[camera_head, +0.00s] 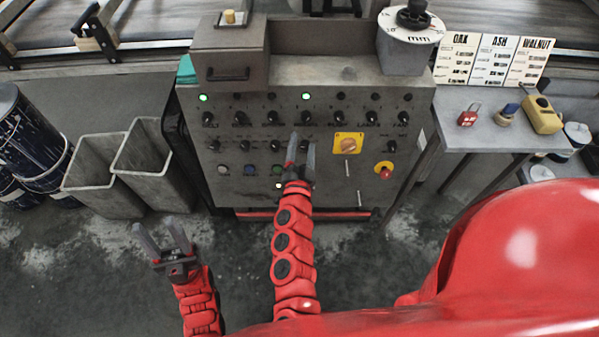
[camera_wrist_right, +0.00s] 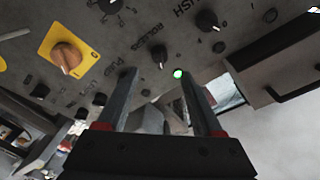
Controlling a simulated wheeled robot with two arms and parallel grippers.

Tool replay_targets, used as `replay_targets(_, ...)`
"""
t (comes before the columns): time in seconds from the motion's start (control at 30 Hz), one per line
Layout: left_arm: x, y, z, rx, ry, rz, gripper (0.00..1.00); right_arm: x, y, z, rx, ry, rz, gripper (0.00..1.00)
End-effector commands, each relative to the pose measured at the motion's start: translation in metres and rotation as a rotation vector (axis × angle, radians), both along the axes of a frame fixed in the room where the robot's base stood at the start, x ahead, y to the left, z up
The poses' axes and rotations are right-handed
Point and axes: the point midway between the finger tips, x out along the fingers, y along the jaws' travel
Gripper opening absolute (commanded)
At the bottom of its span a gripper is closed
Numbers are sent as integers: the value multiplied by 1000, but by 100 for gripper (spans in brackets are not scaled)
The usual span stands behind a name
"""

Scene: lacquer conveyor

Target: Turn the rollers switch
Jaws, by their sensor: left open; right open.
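The rollers switch is a small black knob (camera_wrist_right: 159,55) labelled ROLLERS, beside a lit green lamp (camera_wrist_right: 178,73) in the right wrist view. In the head view the knob under the middle green lamp (camera_head: 306,118) appears to be it, on the upper knob row of the grey control panel (camera_head: 225,135). My right gripper (camera_head: 302,143) is open and empty, its fingers pointing at the panel just below that knob. In the wrist view the knob shows between and beyond the fingertips (camera_wrist_right: 160,76); I see no contact. My left gripper (camera_head: 160,238) is open and empty, low at left.
A yellow-plated orange rotary switch (camera_head: 348,144) and a red stop button (camera_head: 384,170) sit to the right. Other black knobs crowd the panel. Grey bins (camera_head: 103,175) stand left; a side table (camera_head: 468,137) with a padlock (camera_head: 468,114) stands right.

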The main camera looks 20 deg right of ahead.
Motion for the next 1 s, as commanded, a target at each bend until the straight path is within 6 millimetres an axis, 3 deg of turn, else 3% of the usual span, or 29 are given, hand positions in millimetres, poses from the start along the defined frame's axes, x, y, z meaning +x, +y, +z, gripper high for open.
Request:
replay_targets(0.2, 0, 0, -1, 0, 0, 0, 50, -53, 21, -1, 1, 3, 3, 68)
replay_targets(0.4, 0, 0, 1, 0, 0, 0, 50, -80, 33, -1, 0, 2, 2, 68)
replay_targets(1.0, 0, 0, 1, 0, 0, 0, 50, -89, 35, -1, 0, 1, -1, 68)
